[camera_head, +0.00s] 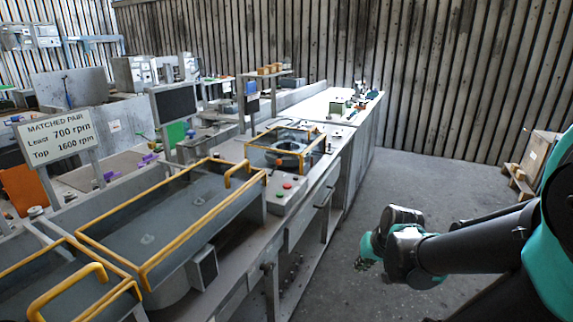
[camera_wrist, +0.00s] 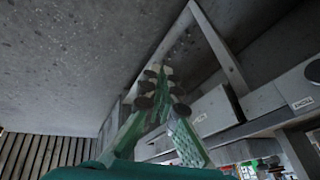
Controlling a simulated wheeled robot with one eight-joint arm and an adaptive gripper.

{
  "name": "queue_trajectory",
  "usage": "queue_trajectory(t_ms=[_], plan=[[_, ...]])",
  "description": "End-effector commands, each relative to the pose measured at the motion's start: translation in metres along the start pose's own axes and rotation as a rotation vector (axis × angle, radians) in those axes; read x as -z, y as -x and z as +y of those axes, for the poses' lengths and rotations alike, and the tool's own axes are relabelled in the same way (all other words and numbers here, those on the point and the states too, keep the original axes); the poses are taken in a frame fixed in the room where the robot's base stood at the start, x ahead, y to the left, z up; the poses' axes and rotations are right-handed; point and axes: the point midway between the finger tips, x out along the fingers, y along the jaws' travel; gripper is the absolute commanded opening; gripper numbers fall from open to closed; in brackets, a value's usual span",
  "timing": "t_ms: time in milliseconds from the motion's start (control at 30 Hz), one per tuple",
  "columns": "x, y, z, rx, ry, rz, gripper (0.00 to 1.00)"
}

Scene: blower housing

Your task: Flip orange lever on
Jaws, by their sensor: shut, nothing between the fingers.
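No orange lever can be made out for certain in either view. The nearest in colour are the yellow-orange bars (camera_head: 195,222) and loop handles (camera_head: 238,172) on the machine covers along the bench. My gripper (camera_head: 367,252) hangs over the open floor to the right of the bench, clear of it. In the wrist view my gripper (camera_wrist: 160,84) shows its green fingers drawn together at the tips, with nothing between them.
A control box (camera_head: 287,187) with red and green buttons sits on the bench edge. A round housing (camera_head: 287,148) in an orange frame stands behind it. A sign (camera_head: 60,133) reads "MATCHED PAIR". Grey floor (camera_head: 430,185) is free on the right; a wooden crate (camera_head: 535,158) stands beyond.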

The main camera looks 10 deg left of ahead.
Motion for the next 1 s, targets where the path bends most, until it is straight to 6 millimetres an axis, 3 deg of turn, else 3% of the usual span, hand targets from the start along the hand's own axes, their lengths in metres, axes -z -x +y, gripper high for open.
queue_trajectory(t_ms=[100,300,500,700,1000], plan=[[0.057,-0.001,-0.048,0.202,-0.108,0.015,0.00],[0.163,0.011,-0.120,0.574,-0.309,0.046,0.00],[0.251,0.032,-0.156,0.872,-0.470,0.069,0.00],[0.293,0.045,-0.165,1.019,-0.549,0.079,0.00],[0.299,0.047,-0.166,1.042,-0.562,0.080,0.00]])
